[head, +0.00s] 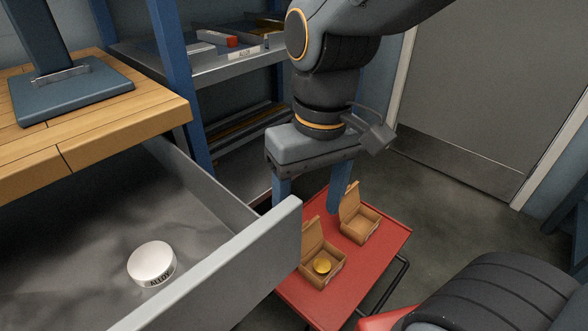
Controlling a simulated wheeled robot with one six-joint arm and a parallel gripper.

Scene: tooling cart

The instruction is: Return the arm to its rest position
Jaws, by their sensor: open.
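My gripper (309,194) points down with its two blue fingers spread apart and nothing between them. It is in the middle of the head view, above the far left part of the red cart top (376,272) and to the right of the open drawer. The arm comes in from the top right. On the cart stand two open cardboard boxes: the nearer box (309,279) holds a round gold-coloured piece (322,267), and the farther box (362,222) looks empty. The left finger's tip hangs close behind the nearer box's lid; whether they touch cannot be told.
An open grey drawer (235,268) holds a white round piece marked ALLOY (151,264). Above it is a wooden bench top (110,120) with a dark stand (72,90). A metal shelf (190,72) stands behind. Floor is free right of the cart, before a grey door (480,100).

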